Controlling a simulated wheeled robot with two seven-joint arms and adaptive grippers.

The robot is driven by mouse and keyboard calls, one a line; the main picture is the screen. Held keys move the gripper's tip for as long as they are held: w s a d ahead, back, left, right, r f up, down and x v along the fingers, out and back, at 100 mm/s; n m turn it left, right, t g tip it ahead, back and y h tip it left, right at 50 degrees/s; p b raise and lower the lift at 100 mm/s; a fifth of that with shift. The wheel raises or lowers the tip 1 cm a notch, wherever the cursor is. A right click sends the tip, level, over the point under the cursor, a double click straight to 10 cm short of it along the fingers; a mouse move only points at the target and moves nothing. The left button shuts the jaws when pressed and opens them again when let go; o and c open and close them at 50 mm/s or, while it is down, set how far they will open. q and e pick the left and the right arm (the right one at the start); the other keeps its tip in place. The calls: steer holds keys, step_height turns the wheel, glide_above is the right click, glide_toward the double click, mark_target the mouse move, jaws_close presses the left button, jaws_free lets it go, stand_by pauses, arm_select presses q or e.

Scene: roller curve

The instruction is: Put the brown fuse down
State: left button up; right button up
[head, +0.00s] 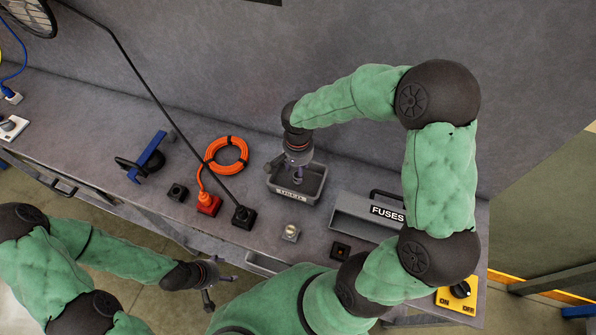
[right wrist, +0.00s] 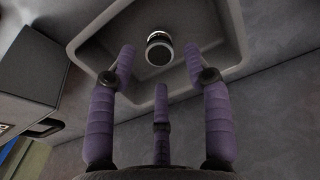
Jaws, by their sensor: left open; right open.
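My right gripper (head: 298,172) reaches down over a small grey tray (head: 313,192) with a label on its front. In the right wrist view its purple fingers (right wrist: 160,62) are spread apart, and the tray's rim (right wrist: 88,52) shows around them. One small round fuse (right wrist: 159,52), with a dark end and a pale metal ring, is in the tray between the fingertips and apart from both. Its brown colour is hard to make out. In the head view the fuse is hidden. My left gripper (head: 210,284) is open and empty in front of the bench's edge.
A grey FUSES box (head: 350,216) stands right of the tray. An orange cable coil (head: 226,154), a red plug block (head: 208,204), black sockets (head: 244,217) and a pale socket (head: 291,232) are left and front. A yellow ON/OFF switch (head: 457,297) is at the right corner.

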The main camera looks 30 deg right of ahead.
step_height(320, 180, up, 9)
steer(key=p, duration=0.1)
steer(key=shift+f, duration=0.15)
stand_by(0.6)
